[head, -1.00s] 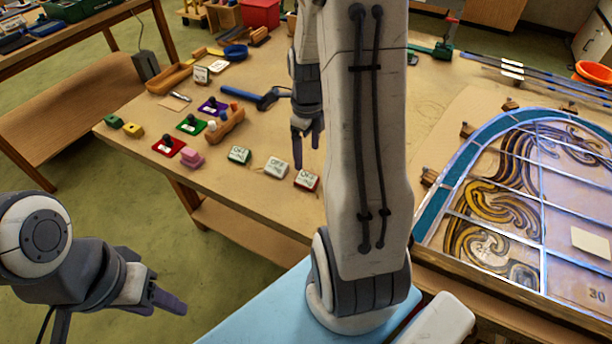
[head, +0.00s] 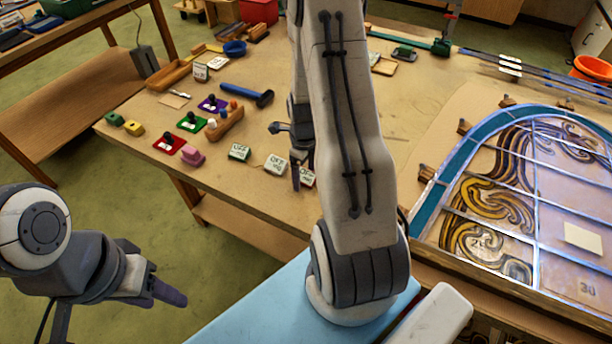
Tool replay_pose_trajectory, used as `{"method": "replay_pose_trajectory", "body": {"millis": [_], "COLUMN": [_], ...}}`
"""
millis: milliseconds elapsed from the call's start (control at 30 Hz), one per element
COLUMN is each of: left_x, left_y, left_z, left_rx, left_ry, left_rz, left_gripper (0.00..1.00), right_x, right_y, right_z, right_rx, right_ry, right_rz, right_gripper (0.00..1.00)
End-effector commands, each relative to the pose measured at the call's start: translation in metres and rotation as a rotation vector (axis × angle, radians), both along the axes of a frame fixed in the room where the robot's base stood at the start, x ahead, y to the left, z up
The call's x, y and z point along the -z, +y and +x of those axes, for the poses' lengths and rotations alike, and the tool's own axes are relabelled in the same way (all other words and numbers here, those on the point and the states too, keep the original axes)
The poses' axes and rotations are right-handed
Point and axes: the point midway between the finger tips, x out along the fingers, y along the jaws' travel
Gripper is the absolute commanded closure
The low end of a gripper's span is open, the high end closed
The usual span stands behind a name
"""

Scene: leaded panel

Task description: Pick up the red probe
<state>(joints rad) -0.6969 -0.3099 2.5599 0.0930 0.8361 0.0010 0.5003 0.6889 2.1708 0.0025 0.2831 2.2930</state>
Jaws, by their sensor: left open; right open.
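I cannot tell for sure which thing is the red probe. A red square plate with a dark knob (head: 169,144) lies in front and to the left of the rack. My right gripper (head: 303,174) is open, pointing down near the bench's front edge, right of the rack and over the rightmost OFF box (head: 308,180), which it partly hides. My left gripper (head: 166,292) is open and empty, off the bench at the lower left.
A blue-handled hammer (head: 243,92) lies behind. The leaded panel (head: 470,165) fills the right. My upright arm hides the middle of the bench.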

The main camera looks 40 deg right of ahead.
Motion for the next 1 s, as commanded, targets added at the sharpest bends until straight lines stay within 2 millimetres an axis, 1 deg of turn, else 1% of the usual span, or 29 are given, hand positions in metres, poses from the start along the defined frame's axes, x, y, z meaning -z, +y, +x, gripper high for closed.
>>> {"method": "replay_pose_trajectory", "body": {"millis": [100,133,167,200,267,300,333,367,633,767,867,1000], "left_x": [0.000,0.000,0.000,0.000,0.000,0.000,0.000,0.000,0.001,0.003,0.006,0.012], "left_y": [0.000,0.000,0.000,0.000,0.000,0.000,0.000,0.000,0.000,0.000,0.000,0.000], "left_z": [0.000,0.000,0.000,0.000,0.000,0.000,0.000,0.000,0.000,0.000,0.000,0.000], "left_rx": [0.000,0.000,0.000,0.000,0.000,0.000,0.000,0.000,0.000,0.000,0.000,0.001], "left_ry": [0.000,0.000,0.000,0.000,0.000,0.000,0.000,0.000,0.000,0.000,0.000,0.000], "left_rz": [0.000,0.000,0.000,0.000,0.000,0.000,0.000,0.000,0.000,0.000,0.000,0.000], "left_gripper": [0.50,0.50,0.50,0.50,0.50,0.50,0.50,0.50,0.50,0.50,0.50,0.50], "right_x": [0.000,0.000,0.000,0.000,0.000,0.000,0.000,0.000,-0.002,-0.007,-0.017,-0.040], "right_y": [0.000,0.000,0.000,0.000,0.000,0.000,0.000,0.000,0.000,-0.001,-0.001,-0.001], "right_z": [0.000,0.000,0.000,0.000,0.000,0.000,0.000,0.000,0.000,0.001,0.001,0.002], "right_rx": [0.000,0.000,0.000,0.000,0.000,0.000,0.000,0.000,0.000,0.000,0.000,-0.001], "right_ry": [0.000,0.000,0.000,0.000,0.000,0.000,0.000,0.000,0.000,-0.003,-0.004,-0.007], "right_rz": [0.000,0.000,0.000,0.000,0.000,0.000,0.000,0.000,-0.001,-0.001,-0.002,-0.003], "right_gripper": [0.13,0.20,0.32,0.47,0.70,0.85,0.97,1.00,1.00,1.00,1.00,1.00]}}
